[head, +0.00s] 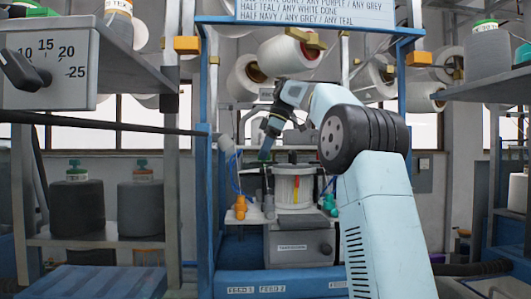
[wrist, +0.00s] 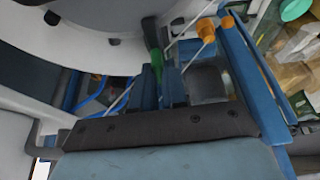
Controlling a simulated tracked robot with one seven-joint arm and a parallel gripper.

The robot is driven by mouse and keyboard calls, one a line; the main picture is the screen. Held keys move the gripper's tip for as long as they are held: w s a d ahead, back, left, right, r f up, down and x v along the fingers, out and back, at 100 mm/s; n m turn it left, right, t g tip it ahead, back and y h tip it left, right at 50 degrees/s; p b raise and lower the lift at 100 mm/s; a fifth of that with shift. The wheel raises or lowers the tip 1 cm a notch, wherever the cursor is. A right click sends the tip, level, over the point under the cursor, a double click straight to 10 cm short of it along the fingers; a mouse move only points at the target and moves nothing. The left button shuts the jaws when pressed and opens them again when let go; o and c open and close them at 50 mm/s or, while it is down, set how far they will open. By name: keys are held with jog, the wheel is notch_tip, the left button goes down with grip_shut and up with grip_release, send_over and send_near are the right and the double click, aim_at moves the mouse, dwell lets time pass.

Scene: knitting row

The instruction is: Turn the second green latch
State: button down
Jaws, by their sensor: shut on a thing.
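My gripper (head: 264,154) reaches down from the upper right to the left side of the knitting machine's white cylinder (head: 294,187). In the wrist view, the two blue fingers of my gripper (wrist: 163,84) are close together, with a green latch (wrist: 154,52) between them. The latch points up and slightly left in that view, and its lower part is hidden by the fingers. In the head view the latch is too small to make out clearly at the fingertips. Any other green latch cannot be told apart there.
An orange fitting (head: 240,207) stands left of the cylinder, and teal fittings (head: 330,204) stand right. Blue posts (head: 203,170) frame the machine. Shelves with yarn cones (head: 77,203) flank it.

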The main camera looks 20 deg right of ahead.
jog(key=c, duration=1.2)
grip_release()
jog(key=shift+a, duration=0.1)
